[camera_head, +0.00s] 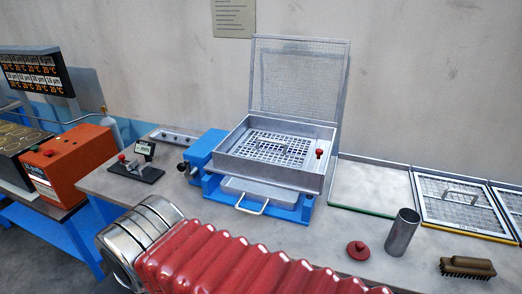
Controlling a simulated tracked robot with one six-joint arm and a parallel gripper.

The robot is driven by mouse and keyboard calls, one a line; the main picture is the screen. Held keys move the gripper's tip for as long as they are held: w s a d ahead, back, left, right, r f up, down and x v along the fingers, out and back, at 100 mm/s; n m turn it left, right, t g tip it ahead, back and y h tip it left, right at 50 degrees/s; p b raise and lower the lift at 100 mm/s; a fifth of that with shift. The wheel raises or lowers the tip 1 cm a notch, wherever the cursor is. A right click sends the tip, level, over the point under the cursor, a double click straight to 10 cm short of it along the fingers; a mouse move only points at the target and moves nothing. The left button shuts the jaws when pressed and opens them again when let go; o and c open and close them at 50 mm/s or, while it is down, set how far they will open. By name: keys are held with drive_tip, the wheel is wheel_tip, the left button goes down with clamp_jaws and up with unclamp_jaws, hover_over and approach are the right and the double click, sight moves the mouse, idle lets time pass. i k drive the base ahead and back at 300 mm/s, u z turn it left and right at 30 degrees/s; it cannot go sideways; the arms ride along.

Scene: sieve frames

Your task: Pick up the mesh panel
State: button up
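Several mesh pieces are in view. A framed mesh panel (459,203) with a wire handle and a yellow front edge lies flat on the bench at the right. Another framed mesh panel (513,200) beside it is cut off by the picture's right edge. A mesh lid (299,80) stands upright at the back of the metal sieve box (266,172). A white grid with a handle (283,149) lies inside that box. I cannot tell which piece the task means. My red ribbed arm cover crosses the bottom foreground; my gripper does not show.
An empty frame space (372,188) with a green front edge lies between the box and the panel. A metal cup (402,232), a red knobbed disc (358,250) and a brown brush (467,267) stand near the front right. An orange unit (70,165) is at left.

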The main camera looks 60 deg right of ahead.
sight(306, 160)
drive_tip(key=i, duration=0.9)
drive_tip(key=z, duration=0.05)
